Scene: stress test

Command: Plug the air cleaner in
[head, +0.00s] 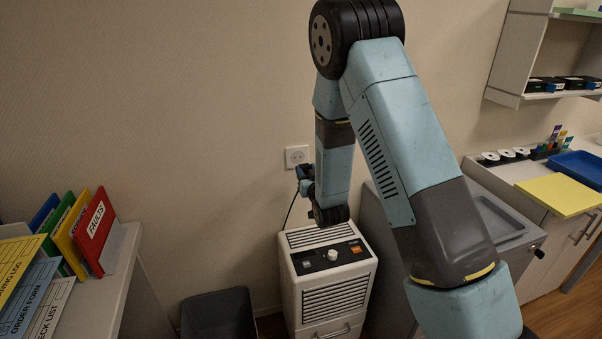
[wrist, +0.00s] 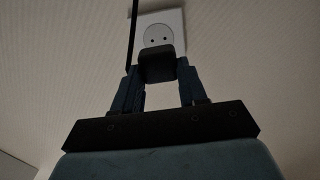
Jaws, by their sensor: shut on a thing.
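The air cleaner (head: 328,279) is a cream box with vents and a black control panel, standing against the wall. The wall socket (head: 297,156) is a white plate above it. In the wrist view the socket (wrist: 160,31) shows its round face and two holes. My gripper (wrist: 158,88) is shut on a black plug (wrist: 157,64), just below the socket face in the picture. The socket holes are uncovered; the gap between plug and wall cannot be judged. The dark cord (head: 290,210) hangs from near my gripper (head: 305,180) down behind the air cleaner.
A dark bin (head: 218,315) stands left of the air cleaner. A shelf unit with binders (head: 95,228) is at the left. A grey sink counter (head: 500,225) is at the right, beside a worktop with a yellow board (head: 560,194). The wall around the socket is bare.

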